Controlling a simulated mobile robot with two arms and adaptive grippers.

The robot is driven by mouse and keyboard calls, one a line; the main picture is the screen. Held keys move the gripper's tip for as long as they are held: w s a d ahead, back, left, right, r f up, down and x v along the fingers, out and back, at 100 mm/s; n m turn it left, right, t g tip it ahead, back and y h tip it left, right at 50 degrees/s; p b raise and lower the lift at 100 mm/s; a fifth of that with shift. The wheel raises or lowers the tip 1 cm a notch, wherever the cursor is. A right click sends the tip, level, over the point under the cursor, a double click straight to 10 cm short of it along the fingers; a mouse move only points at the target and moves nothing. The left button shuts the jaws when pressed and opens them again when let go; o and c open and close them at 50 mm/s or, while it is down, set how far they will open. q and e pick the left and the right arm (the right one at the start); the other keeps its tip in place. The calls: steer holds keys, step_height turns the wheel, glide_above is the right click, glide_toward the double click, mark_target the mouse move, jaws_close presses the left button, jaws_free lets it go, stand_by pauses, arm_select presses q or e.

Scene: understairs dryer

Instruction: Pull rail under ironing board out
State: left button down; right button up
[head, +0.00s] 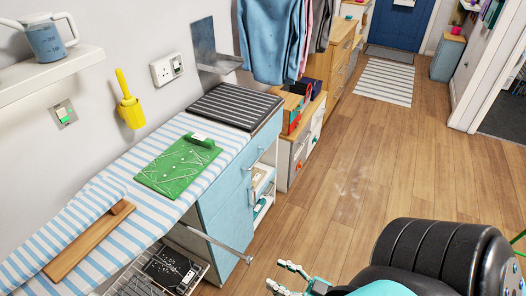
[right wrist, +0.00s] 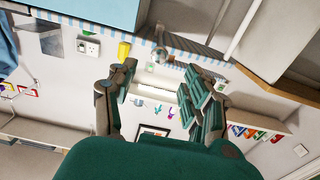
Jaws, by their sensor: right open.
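The ironing board (head: 75,235) has a blue-and-white striped cover and runs along the left wall in the head view. A thin metal rail (head: 215,242) sticks out from under its edge, by the blue cabinet. My right gripper (head: 278,275) is at the bottom, right of the rail's end and apart from it. In the right wrist view, which is turned over, my right gripper (right wrist: 160,95) is open, with nothing between its fingers. A grey metal bar, apparently the rail (right wrist: 185,46), shows beyond the fingers. My left gripper is not in view.
A green board (head: 178,166) and a wooden piece (head: 88,240) lie on the ironing board. The blue cabinet (head: 228,200) stands below, with a wire basket (head: 130,280) left of it. Open wooden floor (head: 345,185) lies to the right.

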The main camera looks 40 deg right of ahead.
steer(key=shift+v, duration=1.65)
